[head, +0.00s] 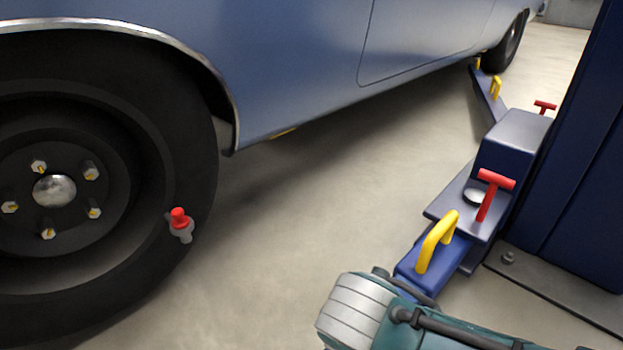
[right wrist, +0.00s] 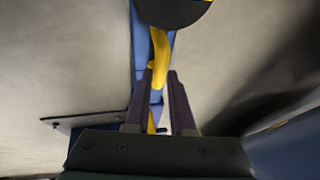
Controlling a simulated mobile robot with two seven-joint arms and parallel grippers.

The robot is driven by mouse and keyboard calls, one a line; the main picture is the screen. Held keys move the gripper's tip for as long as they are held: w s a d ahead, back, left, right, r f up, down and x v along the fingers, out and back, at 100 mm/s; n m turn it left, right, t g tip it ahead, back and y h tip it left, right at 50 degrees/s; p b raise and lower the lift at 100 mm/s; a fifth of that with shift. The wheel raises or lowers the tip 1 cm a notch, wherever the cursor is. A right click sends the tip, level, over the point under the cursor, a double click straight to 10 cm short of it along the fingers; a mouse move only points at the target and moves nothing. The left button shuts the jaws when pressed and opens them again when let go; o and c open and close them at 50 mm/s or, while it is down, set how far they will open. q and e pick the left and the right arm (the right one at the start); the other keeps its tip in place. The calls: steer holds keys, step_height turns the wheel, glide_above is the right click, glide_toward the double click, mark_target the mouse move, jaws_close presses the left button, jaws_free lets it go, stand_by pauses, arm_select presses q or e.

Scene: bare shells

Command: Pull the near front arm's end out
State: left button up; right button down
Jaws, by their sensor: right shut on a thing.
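The near front arm (head: 407,284) is a blue beam running from the lift post toward the bottom of the head view. A yellow handle (head: 438,240) arches over it, with a red T-handle (head: 492,190) behind. My teal right forearm hides the arm's nearer part and its end. In the right wrist view, my right gripper (right wrist: 161,78) has its two fingers closed about a yellow bar (right wrist: 159,55) over a blue beam (right wrist: 140,45). A dark round pad (right wrist: 172,10) shows at the top edge there. My right fingers are hidden in the head view, and my left gripper is out of view.
The blue car (head: 300,70) stands at left and above, its front wheel (head: 105,160) close. A red-capped piece (head: 180,222) shows before the tyre. The dark blue lift post (head: 580,170) stands at right on a base plate (head: 560,285). Floor between car and arm is clear.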

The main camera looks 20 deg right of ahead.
steer(key=shift+s+a+f, duration=0.35)
steer(key=shift+s+a, duration=0.1)
steer(key=shift+s, duration=0.3)
steer(key=shift+d, duration=0.2)
steer(key=c, duration=1.1)
jaws_free()
steer(key=o, duration=0.3)
steer(key=shift+s, duration=0.15)
steer(key=shift+o, duration=0.2)
steer(key=shift+r, duration=0.1)
